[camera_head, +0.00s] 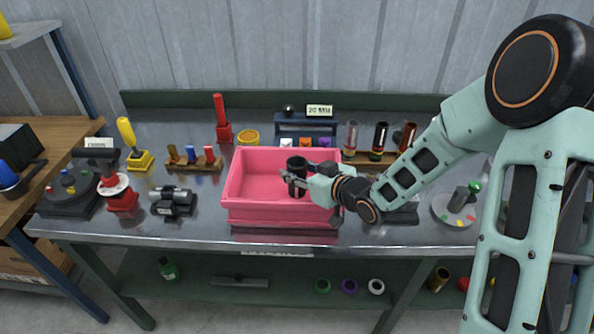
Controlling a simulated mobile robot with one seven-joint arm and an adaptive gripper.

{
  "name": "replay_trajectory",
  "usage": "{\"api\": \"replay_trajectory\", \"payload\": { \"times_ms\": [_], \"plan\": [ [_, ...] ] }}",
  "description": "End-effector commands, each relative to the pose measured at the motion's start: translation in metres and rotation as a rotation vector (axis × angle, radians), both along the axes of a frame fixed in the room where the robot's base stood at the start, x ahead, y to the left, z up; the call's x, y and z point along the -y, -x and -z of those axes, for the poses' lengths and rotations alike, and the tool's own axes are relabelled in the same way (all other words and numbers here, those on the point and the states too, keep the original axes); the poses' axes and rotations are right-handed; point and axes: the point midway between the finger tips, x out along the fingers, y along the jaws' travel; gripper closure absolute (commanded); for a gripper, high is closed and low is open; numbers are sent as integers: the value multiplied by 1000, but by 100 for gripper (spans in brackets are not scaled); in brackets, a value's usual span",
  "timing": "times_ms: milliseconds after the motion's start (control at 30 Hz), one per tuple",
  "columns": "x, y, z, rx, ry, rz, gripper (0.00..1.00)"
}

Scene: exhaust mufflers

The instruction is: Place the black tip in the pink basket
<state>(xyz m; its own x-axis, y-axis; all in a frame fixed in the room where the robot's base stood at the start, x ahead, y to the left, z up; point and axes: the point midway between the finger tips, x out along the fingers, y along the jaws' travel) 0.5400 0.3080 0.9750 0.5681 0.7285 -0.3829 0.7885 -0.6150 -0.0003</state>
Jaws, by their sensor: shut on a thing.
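The pink basket (285,221) stands on the metal workbench near the middle of its front edge. My gripper (293,181) reaches in from the right, over the right part of the basket. It is shut on the black tip (297,164), a dark upright cylinder. The tip appears above the basket's inside, and the gripper's fingers cover part of it. I cannot tell how far the tip is from the basket's floor. The visible left part of the basket's inside is empty.
A rack with several tubes (352,138) stands behind the basket at the right. A wooden block with small coloured pegs (193,163) and a black clamp-like part (173,202) lie to its left. A round plate (455,209) sits at the bench's right. A yellow ring (248,138) lies behind the basket.

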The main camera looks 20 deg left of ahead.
Motion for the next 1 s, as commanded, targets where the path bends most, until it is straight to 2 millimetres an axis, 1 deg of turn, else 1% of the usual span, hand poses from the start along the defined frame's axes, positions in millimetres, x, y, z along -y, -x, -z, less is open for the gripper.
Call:
{"api": "replay_trajectory", "payload": {
  "times_ms": [200,333,367,500,833,1000],
  "plan": [
    [0,0,7,1,-1,0,91],
    [0,0,7,1,-1,0,91],
    [0,0,7,0,0,0,62],
    [0,0,7,0,0,0,47],
    [0,0,6,0,0,0,46],
    [0,0,-6,0,0,0,46]
  ]
}}
